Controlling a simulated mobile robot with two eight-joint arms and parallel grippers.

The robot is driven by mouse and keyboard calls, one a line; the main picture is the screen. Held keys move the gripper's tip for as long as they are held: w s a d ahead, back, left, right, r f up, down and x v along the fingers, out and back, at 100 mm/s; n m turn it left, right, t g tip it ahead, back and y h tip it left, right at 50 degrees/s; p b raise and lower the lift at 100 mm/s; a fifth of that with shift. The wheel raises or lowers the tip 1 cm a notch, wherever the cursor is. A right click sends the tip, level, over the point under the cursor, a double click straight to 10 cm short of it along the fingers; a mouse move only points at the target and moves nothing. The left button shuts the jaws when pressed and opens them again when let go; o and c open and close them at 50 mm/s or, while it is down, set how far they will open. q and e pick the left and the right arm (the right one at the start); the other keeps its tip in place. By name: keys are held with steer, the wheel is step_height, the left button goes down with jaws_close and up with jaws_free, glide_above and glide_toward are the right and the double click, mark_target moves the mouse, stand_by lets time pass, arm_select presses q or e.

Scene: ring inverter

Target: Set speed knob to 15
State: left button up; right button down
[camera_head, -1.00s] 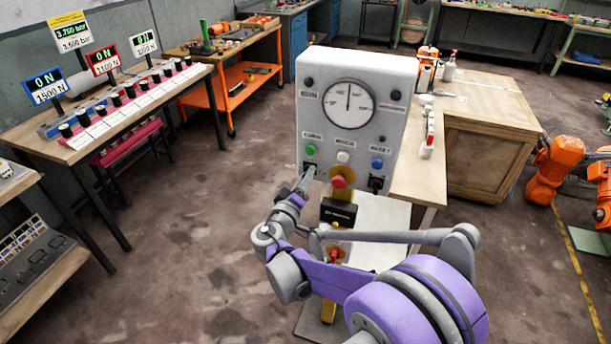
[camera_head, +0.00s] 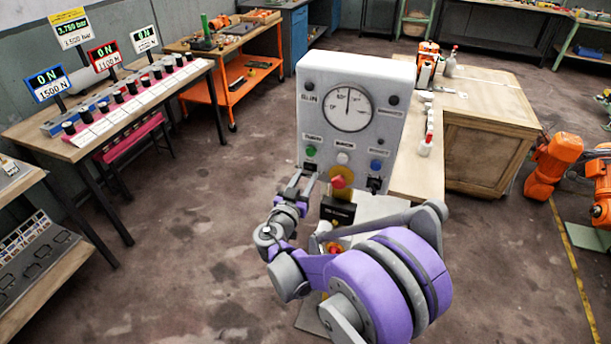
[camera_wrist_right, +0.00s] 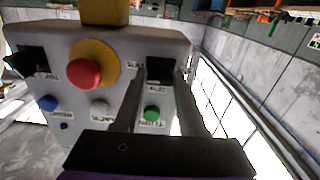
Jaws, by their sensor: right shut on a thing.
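The grey-white control box (camera_head: 352,72) stands in the middle of the head view, with a round dial (camera_head: 348,108) whose needle points about straight up. A black knob on a square plate (camera_wrist_right: 160,68) sits by the green button (camera_head: 311,151), at the box's lower left in the head view. My right gripper (camera_head: 303,177) is at this knob. In the right wrist view its two fingers (camera_wrist_right: 161,75) lie on either side of the knob and are shut on it. The knob's marks and label are too small to read. My left gripper is not in view.
A red emergency button on yellow (camera_head: 338,181) is close to the right of the gripper. A second black knob (camera_head: 375,184), a white button (camera_head: 343,158) and a blue button (camera_head: 376,165) are also on the panel. A wooden cabinet (camera_head: 490,150) stands behind.

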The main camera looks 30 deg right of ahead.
steer(key=shift+m+p, duration=0.3)
steer(key=shift+m, duration=0.8)
steer(key=shift+c, duration=2.4)
jaws_free()
steer(key=b+v, duration=0.1)
steer(key=v, duration=1)
steer(key=shift+w+d, duration=0.1)
